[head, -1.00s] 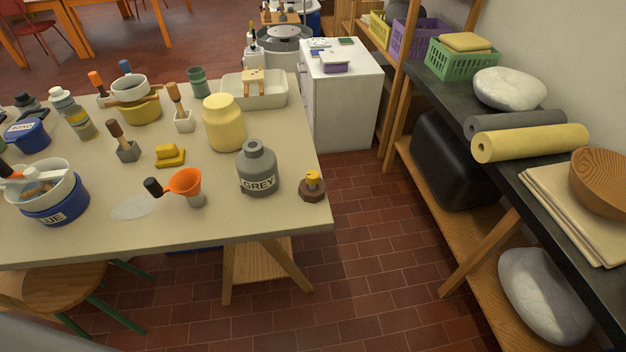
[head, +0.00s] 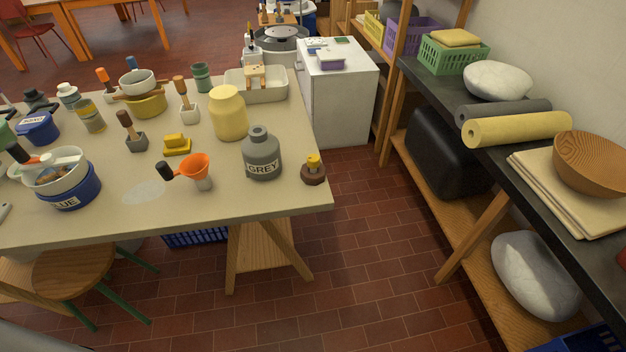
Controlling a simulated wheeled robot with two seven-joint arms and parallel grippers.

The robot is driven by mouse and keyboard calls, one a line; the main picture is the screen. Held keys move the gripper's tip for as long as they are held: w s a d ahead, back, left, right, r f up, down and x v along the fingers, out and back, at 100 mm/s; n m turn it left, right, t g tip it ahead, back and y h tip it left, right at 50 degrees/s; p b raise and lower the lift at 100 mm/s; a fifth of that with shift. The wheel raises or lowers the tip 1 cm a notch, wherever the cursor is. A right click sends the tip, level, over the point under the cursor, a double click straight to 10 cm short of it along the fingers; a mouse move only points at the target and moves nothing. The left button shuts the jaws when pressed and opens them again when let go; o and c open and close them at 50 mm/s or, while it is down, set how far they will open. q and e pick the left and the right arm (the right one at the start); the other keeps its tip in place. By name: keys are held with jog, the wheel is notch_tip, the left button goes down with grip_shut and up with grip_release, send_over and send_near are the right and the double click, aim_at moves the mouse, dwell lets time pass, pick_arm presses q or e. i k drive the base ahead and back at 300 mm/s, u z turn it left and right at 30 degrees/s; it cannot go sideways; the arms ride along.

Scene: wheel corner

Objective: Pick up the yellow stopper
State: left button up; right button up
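A small yellow piece with a rounded top (head: 314,161), which looks like the yellow stopper, sits upright on a dark brown round base (head: 313,177). It is at the right front corner of the work table, close to the edge. A yellow block with a raised top (head: 177,144) lies farther left on the same table. Neither of my grippers shows in the head view, so nothing is seen touching the stopper.
A grey bottle labelled GREY (head: 262,158) stands just left of the stopper. Open tiled floor lies between the table and the dark shelf (head: 500,150) at right.

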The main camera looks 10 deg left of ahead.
aim_at(313, 159)
jog(key=k, duration=1.05)
jog(key=u, duration=0.55)
jog(key=i, duration=0.6)
jog(key=u, duration=0.85)
jog(key=i, duration=0.85)
jog(key=z, duration=0.6)
jog(key=i, duration=0.8)
jog(key=z, duration=0.75)
